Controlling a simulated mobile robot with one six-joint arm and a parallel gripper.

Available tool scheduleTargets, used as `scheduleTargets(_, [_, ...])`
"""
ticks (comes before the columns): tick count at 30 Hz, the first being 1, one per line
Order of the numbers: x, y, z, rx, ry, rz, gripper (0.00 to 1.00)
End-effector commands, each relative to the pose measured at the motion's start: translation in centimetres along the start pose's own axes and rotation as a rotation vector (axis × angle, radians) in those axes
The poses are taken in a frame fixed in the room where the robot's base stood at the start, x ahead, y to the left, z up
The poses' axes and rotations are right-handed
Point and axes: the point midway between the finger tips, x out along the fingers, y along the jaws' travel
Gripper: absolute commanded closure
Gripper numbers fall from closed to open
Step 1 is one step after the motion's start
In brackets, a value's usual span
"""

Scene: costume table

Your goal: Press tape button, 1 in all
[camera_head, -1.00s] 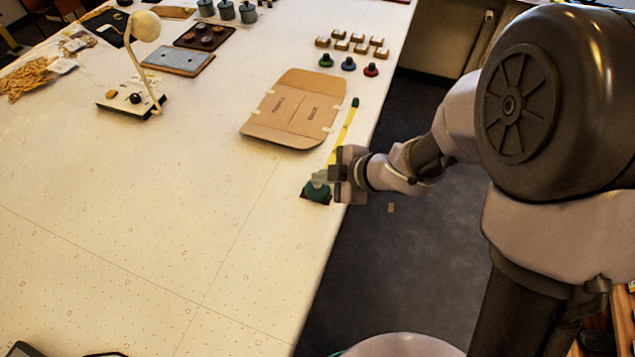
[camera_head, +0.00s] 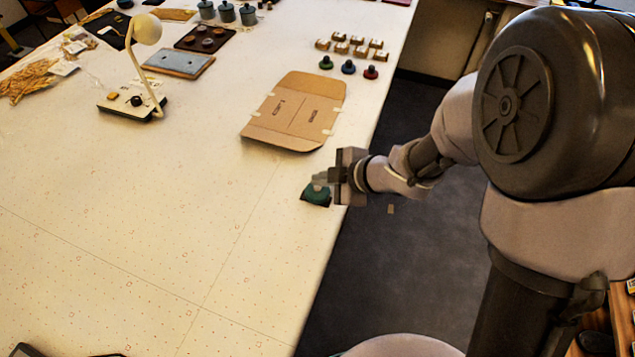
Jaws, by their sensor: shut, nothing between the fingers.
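The tape measure (camera_head: 314,196) is a small dark green case on the table near its right edge. No yellow tape shows outside the case. My gripper (camera_head: 322,182) is shut and empty, with its fingertips at the top of the case. The fingers cover part of the case, so I cannot see the button or tell whether they still touch it.
A flat cardboard piece (camera_head: 297,113) lies behind the tape measure. Green, blue and red knobbed pieces (camera_head: 348,67) and several small boxes (camera_head: 340,47) stand further back. A lamp (camera_head: 140,102) stands at the left. The table (camera_head: 150,220) is clear in front and to the left.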

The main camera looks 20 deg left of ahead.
Motion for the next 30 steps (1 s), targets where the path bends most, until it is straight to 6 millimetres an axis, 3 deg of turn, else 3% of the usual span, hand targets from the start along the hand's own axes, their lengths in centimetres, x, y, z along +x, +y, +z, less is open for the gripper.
scheduleTargets(14, [-0.7,0.5,-0.5,0.000,0.000,0.000,1.00])
scheduleTargets(30, [-4.1,3.0,-3.0,0.000,0.000,0.000,1.00])
